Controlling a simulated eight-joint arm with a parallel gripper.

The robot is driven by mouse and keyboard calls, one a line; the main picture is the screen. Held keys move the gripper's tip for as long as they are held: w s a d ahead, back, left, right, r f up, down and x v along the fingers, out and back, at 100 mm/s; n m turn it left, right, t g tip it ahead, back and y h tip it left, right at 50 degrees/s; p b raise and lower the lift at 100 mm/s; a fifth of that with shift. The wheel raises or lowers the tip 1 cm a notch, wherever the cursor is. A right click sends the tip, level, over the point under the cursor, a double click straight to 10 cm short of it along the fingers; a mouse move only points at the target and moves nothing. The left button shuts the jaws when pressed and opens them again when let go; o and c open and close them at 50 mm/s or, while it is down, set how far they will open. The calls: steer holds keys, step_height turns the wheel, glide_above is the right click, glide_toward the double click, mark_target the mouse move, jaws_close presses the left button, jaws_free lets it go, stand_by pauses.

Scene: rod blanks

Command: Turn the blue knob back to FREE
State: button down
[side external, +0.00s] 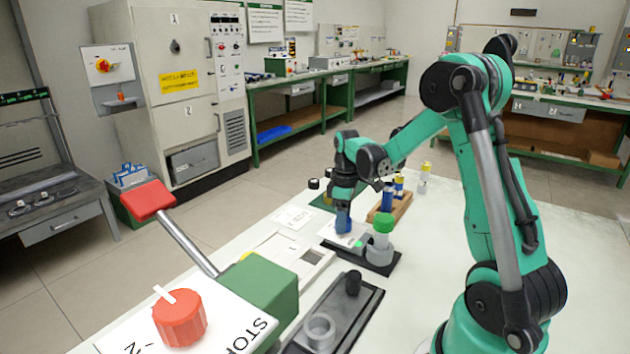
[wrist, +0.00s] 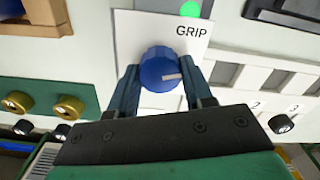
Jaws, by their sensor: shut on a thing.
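The blue knob (wrist: 160,70) sits on a white plate (wrist: 185,27) printed GRIP in the wrist view. Its pale pointer mark points to the right in that view, roughly towards the side of the GRIP print. My gripper (wrist: 163,78) is shut on the knob, one finger on each side. In the side external view my gripper (side external: 343,212) reaches straight down onto the knob (side external: 343,224). No FREE label shows; the gripper and its mount cover the plate's lower part in the wrist view.
A green light (wrist: 190,9) shows by the plate. A green-capped grey holder (side external: 381,240) stands close to the knob. A wooden rack (side external: 392,211) with blue and yellow rods is behind. A red lever (side external: 150,200) and red knob (side external: 180,317) are in the left foreground.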

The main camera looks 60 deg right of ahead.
steer(key=shift+m, duration=0.3)
steer(key=m, duration=0.4)
steer(key=shift+m, duration=0.3)
steer(key=m, duration=0.5)
steer(key=shift+m, duration=0.3)
steer(key=m, duration=0.9)
steer(key=shift+m, duration=0.5)
steer(key=shift+c, duration=1.7)
jaws_free()
